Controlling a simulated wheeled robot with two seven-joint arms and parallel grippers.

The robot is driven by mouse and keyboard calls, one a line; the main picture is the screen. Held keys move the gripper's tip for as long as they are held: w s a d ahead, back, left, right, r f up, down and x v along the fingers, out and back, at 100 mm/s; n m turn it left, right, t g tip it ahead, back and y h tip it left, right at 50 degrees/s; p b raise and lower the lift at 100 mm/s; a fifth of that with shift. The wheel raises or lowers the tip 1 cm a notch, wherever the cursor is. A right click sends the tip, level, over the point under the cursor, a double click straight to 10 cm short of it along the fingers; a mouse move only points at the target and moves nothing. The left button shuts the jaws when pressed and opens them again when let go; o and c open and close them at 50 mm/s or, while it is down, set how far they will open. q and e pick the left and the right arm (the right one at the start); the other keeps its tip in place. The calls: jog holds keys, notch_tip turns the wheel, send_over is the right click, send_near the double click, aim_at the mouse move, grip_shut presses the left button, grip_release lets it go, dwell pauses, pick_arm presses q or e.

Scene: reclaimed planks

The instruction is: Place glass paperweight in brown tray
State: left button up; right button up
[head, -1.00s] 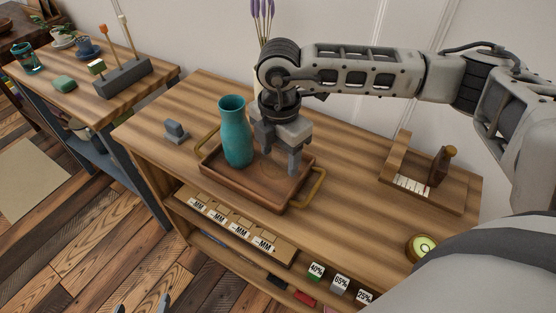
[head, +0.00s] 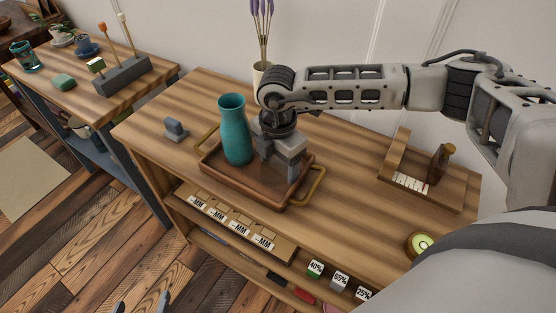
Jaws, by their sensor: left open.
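The brown tray (head: 240,182) with brass handles sits on the wooden bench. A teal vase (head: 235,130) stands upright in its left part. My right gripper (head: 281,176) points down over the tray's right part, just right of the vase. Its fingers overlap in this view, and I cannot tell their gap or whether anything is between them. I cannot clearly make out a glass paperweight; the spot under the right gripper is hidden. My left gripper (head: 144,305) is open and empty at the bottom edge, over the floor, with only its tips showing.
A grey block (head: 175,129) lies left of the tray. A wooden stand (head: 428,178) and a round green-centred object (head: 421,244) are to the right. A vase of purple flowers (head: 261,72) stands behind my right arm. Labelled items line the shelf below.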

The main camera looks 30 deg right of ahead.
aim_at(278, 165)
pick_arm(q)
jog(key=shift+r, duration=0.15)
pick_arm(e)
jog(key=shift+r, duration=0.15)
jog(key=shift+r, duration=0.2)
pick_arm(q)
jog(key=shift+w, duration=0.1)
pick_arm(e)
notch_tip(278, 165, up, 12)
jog(key=shift+f, duration=0.2)
dwell(0.3)
